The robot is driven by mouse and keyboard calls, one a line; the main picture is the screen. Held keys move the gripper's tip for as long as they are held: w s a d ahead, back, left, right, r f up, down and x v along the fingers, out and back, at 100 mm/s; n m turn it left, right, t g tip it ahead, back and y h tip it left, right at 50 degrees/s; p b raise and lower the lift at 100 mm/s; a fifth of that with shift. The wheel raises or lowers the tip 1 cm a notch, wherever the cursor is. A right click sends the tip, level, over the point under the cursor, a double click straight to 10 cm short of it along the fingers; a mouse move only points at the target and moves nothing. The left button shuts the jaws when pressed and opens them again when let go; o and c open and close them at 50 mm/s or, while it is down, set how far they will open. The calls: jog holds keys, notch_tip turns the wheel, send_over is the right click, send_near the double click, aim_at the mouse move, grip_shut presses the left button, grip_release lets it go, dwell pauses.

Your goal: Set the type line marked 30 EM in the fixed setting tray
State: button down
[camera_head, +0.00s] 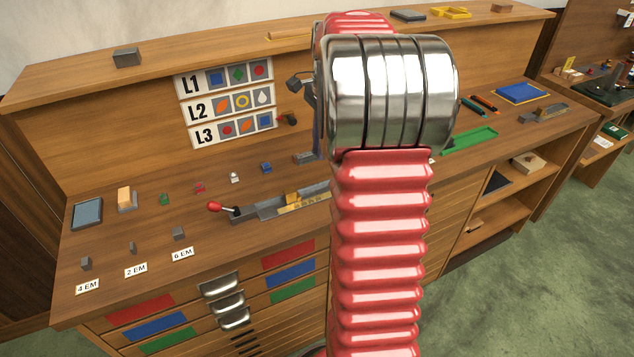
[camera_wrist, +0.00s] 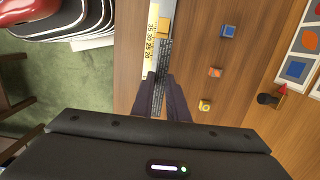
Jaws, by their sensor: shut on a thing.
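In the wrist view my gripper (camera_wrist: 160,80) points down over the bench with its dark fingers closed around a narrow grey strip of type (camera_wrist: 158,98), which looks like the type line. I cannot read a 30 EM mark on it. The setting tray (camera_wrist: 168,10), with a yellow number scale and a yellow block (camera_wrist: 163,29), runs up from the fingers. I cannot tell whether the strip touches the tray. In the head view the tray (camera_head: 265,209) lies along the bench, its right part hidden behind my red arm. That arm also hides my gripper there.
Small coloured sorts stand behind the tray, including a blue one (camera_head: 266,168) and a yellow one (camera_wrist: 205,105). A red knob (camera_head: 214,206) sticks out at the tray's left end. Spacers with EM cards (camera_head: 136,270) stand front left. A green tray (camera_head: 469,140) lies to the right.

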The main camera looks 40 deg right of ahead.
notch_tip(320, 180, down, 5)
dwell(0.4)
jog(key=shift+f, duration=1.85)
jog(key=shift+f, duration=0.5)
jog(key=c, duration=1.7)
grip_release()
jog(key=shift+c, duration=0.2)
